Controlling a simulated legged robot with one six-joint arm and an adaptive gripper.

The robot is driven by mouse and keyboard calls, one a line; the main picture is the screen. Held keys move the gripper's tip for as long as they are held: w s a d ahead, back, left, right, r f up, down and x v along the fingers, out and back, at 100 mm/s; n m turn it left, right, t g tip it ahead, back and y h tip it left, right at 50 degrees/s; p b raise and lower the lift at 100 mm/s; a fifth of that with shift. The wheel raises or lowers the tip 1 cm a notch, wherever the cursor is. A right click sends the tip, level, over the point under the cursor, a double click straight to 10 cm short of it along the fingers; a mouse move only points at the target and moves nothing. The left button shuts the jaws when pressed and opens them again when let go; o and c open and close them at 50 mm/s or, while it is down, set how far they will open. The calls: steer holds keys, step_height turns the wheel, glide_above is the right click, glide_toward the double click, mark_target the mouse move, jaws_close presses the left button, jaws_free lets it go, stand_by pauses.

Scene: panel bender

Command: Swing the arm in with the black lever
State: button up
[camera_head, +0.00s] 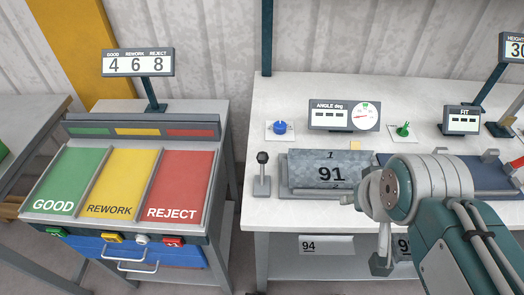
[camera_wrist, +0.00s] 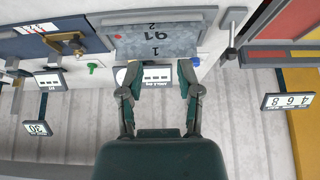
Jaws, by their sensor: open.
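The black lever (camera_head: 262,160) has a round black knob on a short stem and grey base. It stands on the white bench at the left end of the bender bed (camera_head: 283,187); in the wrist view its knob (camera_wrist: 231,53) is at upper right. A grey metal panel (camera_head: 331,175) marked 91 lies on the bed, and shows in the wrist view (camera_wrist: 158,45). My gripper (camera_wrist: 158,78) has its fingers apart with nothing between them. It is apart from the lever. In the head view my arm is right of the panel and partly hides the gripper.
A blue knob (camera_head: 280,128), an angle display (camera_head: 330,115) and a green knob (camera_head: 403,130) stand behind the bed. A FIT display (camera_head: 462,120) is farther right. GOOD, REWORK and REJECT bins (camera_head: 180,187) stand left, across a gap. The bench left of the lever is clear.

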steer(key=shift+w, duration=0.1)
jaws_close()
steer(key=w+a+r+n+g+y, duration=0.1)
steer(key=w+a+r+n+g, duration=0.1)
steer(key=w+a, duration=0.35)
steer(key=w+a+r+n+g, duration=0.1)
steer(key=w+a, duration=0.2)
steer(key=w, duration=0.6)
steer(key=w+a+f+n+g, duration=0.1)
steer(key=w+a+f, duration=0.2)
steer(key=w+a, duration=0.2)
steer(key=w+a+f+n+g+y, duration=0.1)
steer(key=w+a+f+n, duration=0.1)
steer(key=w+a, duration=0.3)
steer(key=shift+w+a+f+g, duration=0.15)
steer(key=shift+w+f+g, duration=0.25)
steer(key=shift+w+f, duration=0.15)
